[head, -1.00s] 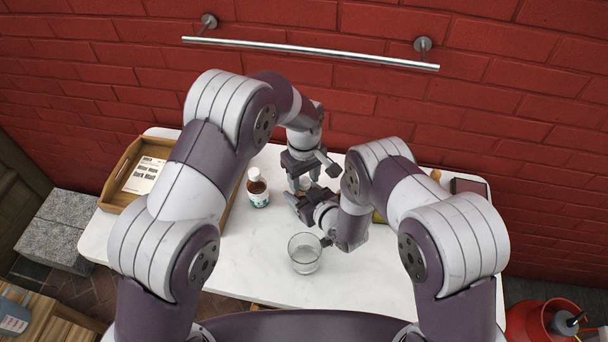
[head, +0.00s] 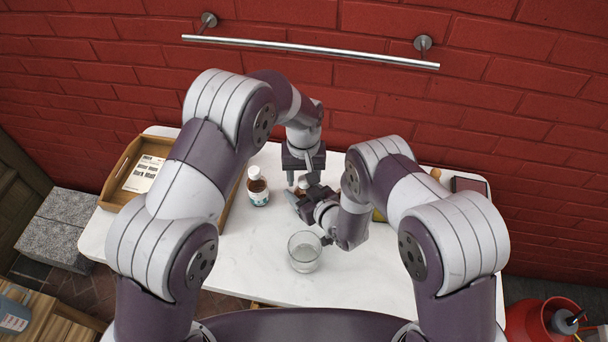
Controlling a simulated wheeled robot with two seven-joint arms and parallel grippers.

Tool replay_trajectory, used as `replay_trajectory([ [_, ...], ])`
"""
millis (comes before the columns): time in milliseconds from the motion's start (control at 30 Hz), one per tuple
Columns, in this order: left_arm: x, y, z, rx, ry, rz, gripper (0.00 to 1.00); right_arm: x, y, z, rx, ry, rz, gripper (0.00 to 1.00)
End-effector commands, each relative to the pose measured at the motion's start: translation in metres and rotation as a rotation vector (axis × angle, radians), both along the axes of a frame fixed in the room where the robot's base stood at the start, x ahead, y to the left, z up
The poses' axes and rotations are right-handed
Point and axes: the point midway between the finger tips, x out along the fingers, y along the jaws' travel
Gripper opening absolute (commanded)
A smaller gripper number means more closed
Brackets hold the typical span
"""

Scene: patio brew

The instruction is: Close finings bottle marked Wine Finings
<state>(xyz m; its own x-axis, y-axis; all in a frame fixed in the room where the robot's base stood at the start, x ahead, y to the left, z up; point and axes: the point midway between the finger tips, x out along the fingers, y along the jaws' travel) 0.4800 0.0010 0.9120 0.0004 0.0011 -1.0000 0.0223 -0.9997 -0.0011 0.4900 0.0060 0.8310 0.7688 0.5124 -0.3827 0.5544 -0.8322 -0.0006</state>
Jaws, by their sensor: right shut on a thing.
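A small brown bottle (head: 299,192) stands near the middle of the table, mostly hidden by my grippers. Something pale, perhaps its cap, shows at its top. Its label cannot be read. My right gripper (head: 299,197) comes from the right and is shut on this bottle. My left gripper (head: 304,179) points down right above the bottle, its fingers apart on either side of the top; I cannot tell whether they touch it. Another brown bottle (head: 258,188) with a white cap and pale label stands upright to the left; its marking is too small to read.
A clear glass (head: 304,252) stands in front of my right gripper. A wooden tray (head: 121,193) with a printed card (head: 146,174) is at the left. A dark flat object (head: 469,186) lies at the back right. The white table (head: 262,274) is clear at its front.

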Motion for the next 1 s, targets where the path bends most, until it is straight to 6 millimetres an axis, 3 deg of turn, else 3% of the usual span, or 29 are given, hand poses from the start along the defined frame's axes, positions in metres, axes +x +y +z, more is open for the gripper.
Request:
replay_trajectory([
  [267, 0.000, -0.002, 0.003, -0.002, 0.000, 0.000, 0.58, 0.000, 0.001, 0.000, -0.001, 0.000, 0.004, 0.00],
  [600, -0.001, -0.001, 0.044, -0.002, 0.000, 0.001, 0.58, 0.000, 0.001, 0.000, -0.001, 0.001, 0.002, 0.00],
  [800, -0.001, -0.001, 0.045, -0.001, 0.001, 0.001, 0.58, 0.000, 0.001, 0.000, -0.001, -0.001, 0.003, 0.00],
  [867, -0.001, -0.001, 0.045, -0.001, 0.001, 0.005, 0.54, 0.000, 0.001, 0.000, -0.001, -0.001, 0.003, 0.00],
  [1000, 0.000, -0.002, 0.058, -0.003, -0.001, 0.190, 0.54, 0.000, 0.001, 0.000, -0.001, -0.001, 0.003, 0.00],
])
